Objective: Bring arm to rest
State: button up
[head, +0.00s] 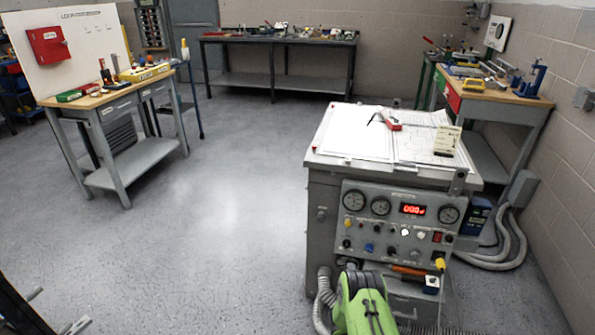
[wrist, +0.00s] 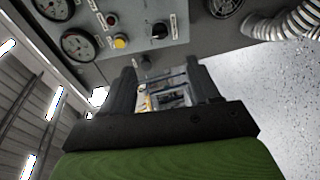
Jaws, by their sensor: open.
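My gripper (wrist: 165,80) shows in the wrist view with its two dark fingers spread apart. No object is held between them; a small patch of distant clutter shows through the gap. The grey test console (head: 395,225) stands at the right in the head view, and its panel with gauges (wrist: 80,42) shows close by in the wrist view. My green arm (head: 365,305) shows at the bottom of the head view, in front of the console's lower part. My fingertips cannot be made out in the head view.
Papers (head: 360,135) and a red-handled tool (head: 388,121) lie on the console top. Grey hoses (head: 510,250) run along the floor at its right. A workbench (head: 140,90) stands at the left, another bench (head: 275,80) at the back. The floor (head: 200,240) left of the console is clear.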

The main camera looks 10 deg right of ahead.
notch_tip(320, 180, up, 22)
jog(key=w+m+g+h, duration=0.1)
jog(key=w+m+g, duration=0.15)
jog(key=m, duration=0.45)
jog(key=s+a+r+m+g+y, duration=0.1)
jog(key=s+a+r+m+g, duration=0.25)
jog(key=s+r, duration=0.75)
jog(key=s+a+r+m+g+y, duration=0.1)
jog(key=s+a+r, duration=0.15)
jog(key=s, duration=0.75)
jog(key=s+a+r+m+g+y, duration=0.15)
jog(key=s+a, duration=0.25)
jog(key=s, duration=0.7)
jog(key=s+a+r+m+g+y, duration=0.1)
jog(key=s+a+m+y, duration=0.15)
jog(key=s, duration=0.75)
notch_tip(320, 180, up, 15)
jog(key=p, duration=1.4)
jog(key=shift+w+f+n+h, duration=0.15)
jog(key=shift+w+n+h, duration=0.2)
jog(key=shift+n+h, duration=0.1)
